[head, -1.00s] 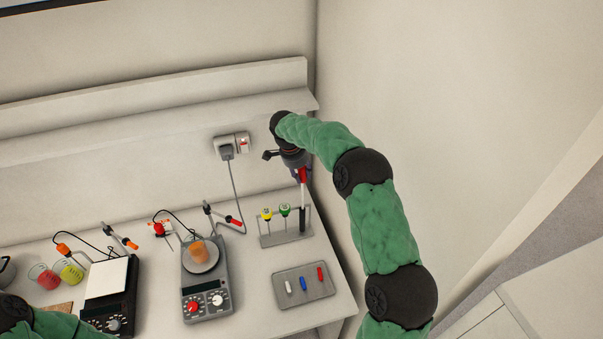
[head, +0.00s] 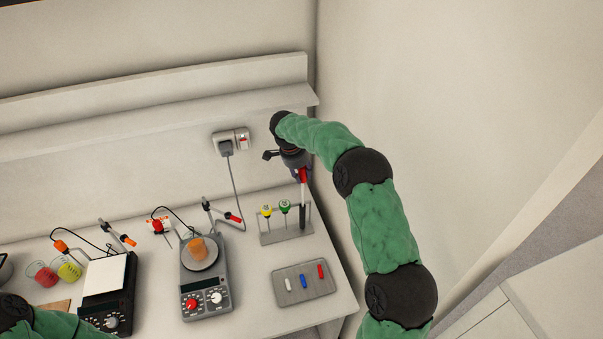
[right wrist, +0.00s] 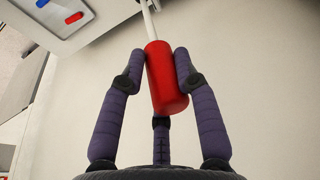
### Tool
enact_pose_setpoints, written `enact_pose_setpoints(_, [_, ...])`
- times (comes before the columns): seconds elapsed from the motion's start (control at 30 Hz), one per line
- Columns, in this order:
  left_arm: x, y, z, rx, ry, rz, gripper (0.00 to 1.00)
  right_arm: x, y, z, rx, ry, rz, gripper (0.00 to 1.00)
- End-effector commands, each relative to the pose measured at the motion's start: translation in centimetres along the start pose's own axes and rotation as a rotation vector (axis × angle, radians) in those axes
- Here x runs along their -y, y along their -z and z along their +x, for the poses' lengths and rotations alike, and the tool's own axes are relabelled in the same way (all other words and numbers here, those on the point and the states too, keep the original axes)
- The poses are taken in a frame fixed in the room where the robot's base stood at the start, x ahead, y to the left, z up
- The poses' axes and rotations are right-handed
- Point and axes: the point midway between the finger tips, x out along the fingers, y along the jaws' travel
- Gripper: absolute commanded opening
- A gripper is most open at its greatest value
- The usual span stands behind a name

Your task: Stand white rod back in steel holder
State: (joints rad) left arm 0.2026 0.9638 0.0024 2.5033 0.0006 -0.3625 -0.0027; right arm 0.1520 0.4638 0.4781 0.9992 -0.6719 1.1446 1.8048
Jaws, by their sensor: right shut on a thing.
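The white rod has a red handle (right wrist: 163,80), which my right gripper (right wrist: 157,65) is shut on in the right wrist view. Its pale shaft (right wrist: 149,20) runs away from the fingers and out of the top of that view. In the head view the red handle (head: 303,176) is below my right gripper (head: 298,165), and the rod hangs close to upright with a dark lower part. It overlaps the right end of the steel holder (head: 272,240); I cannot tell whether it is seated. Yellow-topped (head: 266,211) and green-topped (head: 285,207) tools stand in the holder. My left gripper is out of view.
A grey tray (head: 318,291) with small white, blue and red pieces lies in front of the holder. The wall is close on the right.

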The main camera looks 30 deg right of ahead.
Motion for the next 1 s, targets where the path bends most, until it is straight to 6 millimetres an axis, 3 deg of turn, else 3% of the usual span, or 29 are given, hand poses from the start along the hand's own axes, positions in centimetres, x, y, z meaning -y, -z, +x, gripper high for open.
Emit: enact_pose_setpoints(1.0, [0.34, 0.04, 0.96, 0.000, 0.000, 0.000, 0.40, -0.03, 0.01, 0.57, 0.011, 0.001, 0.001, 0.00])
